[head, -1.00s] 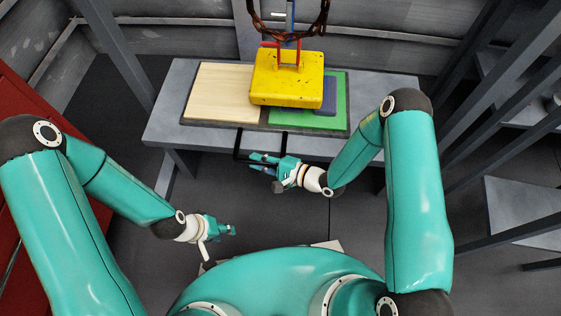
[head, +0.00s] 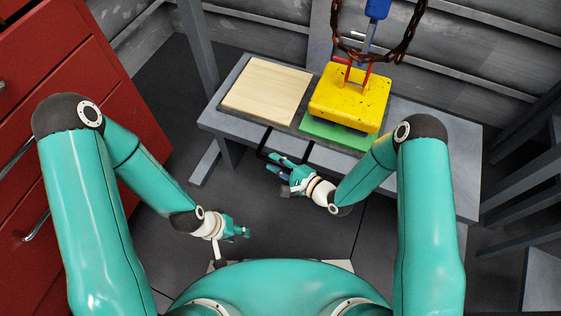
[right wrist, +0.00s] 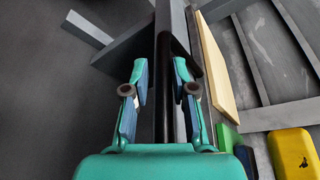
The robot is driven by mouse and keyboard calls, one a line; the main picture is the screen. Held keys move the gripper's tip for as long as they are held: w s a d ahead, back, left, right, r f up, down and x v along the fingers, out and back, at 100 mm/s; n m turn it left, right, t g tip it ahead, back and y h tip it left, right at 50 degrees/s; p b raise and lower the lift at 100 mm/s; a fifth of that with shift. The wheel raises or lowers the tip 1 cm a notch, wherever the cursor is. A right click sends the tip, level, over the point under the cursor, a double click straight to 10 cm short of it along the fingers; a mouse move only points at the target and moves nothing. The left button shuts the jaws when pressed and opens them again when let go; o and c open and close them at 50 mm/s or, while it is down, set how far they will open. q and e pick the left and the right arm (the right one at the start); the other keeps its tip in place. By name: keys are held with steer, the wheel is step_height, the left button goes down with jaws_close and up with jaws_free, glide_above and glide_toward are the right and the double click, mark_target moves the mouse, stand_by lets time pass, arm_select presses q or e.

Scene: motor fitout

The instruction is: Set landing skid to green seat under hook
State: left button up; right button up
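A black bar handle (head: 266,146) sticks out from the front of the bench; I take it for the landing skid's handle. The board on the bench has a pale wood part (head: 266,90) and a green part (head: 335,133), likely the green seat. A yellow block (head: 351,98) with red straps hangs from the hook above the green part and hides most of it. My right gripper (head: 283,168) is at the handle; in the right wrist view its open fingers (right wrist: 161,76) straddle the black bar (right wrist: 162,110). My left gripper (head: 243,232) is low, away from the bench, its fingers too small to judge.
The grey bench (head: 430,135) has bare top to the right of the board. A rusty chain (head: 400,45) hangs by the yellow block. A red drawer cabinet (head: 95,60) stands at the left, and grey shelving (head: 515,165) at the right.

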steer(key=shift+o, duration=0.9)
steer(key=shift+d, duration=0.1)
steer(key=shift+d+r, duration=0.1)
steer(key=shift+s+d, duration=0.2)
steer(key=shift+d, duration=0.05)
steer(key=v, duration=1.1)
steer(key=shift+s, duration=0.2)
